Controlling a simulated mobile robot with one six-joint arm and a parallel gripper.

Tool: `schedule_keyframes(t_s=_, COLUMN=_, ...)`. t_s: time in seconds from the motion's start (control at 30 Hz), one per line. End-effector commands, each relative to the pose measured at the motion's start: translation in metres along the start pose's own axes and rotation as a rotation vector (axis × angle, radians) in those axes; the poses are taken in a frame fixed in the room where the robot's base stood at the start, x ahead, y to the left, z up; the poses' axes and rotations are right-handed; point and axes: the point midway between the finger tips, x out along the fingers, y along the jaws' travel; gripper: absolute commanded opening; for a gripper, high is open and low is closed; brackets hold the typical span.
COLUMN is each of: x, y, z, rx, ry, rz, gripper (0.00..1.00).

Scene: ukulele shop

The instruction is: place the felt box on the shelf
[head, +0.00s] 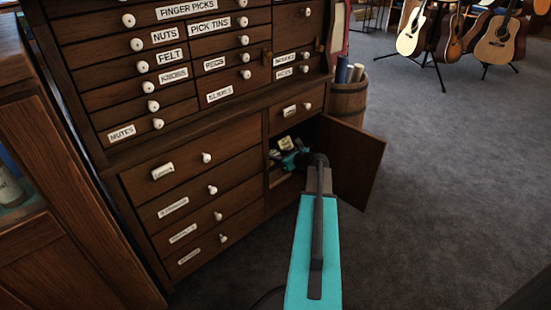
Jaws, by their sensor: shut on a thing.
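My gripper (289,155) reaches into an open cupboard (311,127) at the lower right of the dark wooden drawer cabinet. It is shut on a small pale box, which I take to be the felt box (287,143). Only part of the box shows, and the gripper and my arm cover the rest. The shelf (276,179) inside the cupboard shows as a brown edge below the gripper. I cannot tell whether the box touches the shelf.
The cupboard door (352,162) stands wide open on the right. Labelled drawers (185,195) with white knobs fill the cabinet. A barrel (348,102) with rolls stands behind the door. Guitars (500,40) on stands are farther back. Grey carpet (450,150) is clear at right.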

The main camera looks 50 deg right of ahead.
Motion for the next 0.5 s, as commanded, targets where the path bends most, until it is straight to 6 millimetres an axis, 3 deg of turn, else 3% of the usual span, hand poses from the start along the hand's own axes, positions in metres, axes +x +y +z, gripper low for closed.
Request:
schedule_keyframes(t_s=0.33, x=0.0011, y=-0.0001, z=-0.0024, rx=0.000, ry=0.000, rz=0.000, gripper=0.21)
schedule_keyframes(t_s=0.37, x=0.0010, y=-0.0001, z=-0.0023, rx=0.000, ry=0.000, rz=0.000, gripper=0.45)
schedule_keyframes(t_s=0.43, x=0.0010, y=0.0000, z=-0.0022, rx=0.000, ry=0.000, rz=0.000, gripper=0.57)
schedule_keyframes(t_s=0.5, x=0.0010, y=0.0000, z=-0.0023, rx=0.000, ry=0.000, rz=0.000, gripper=0.61)
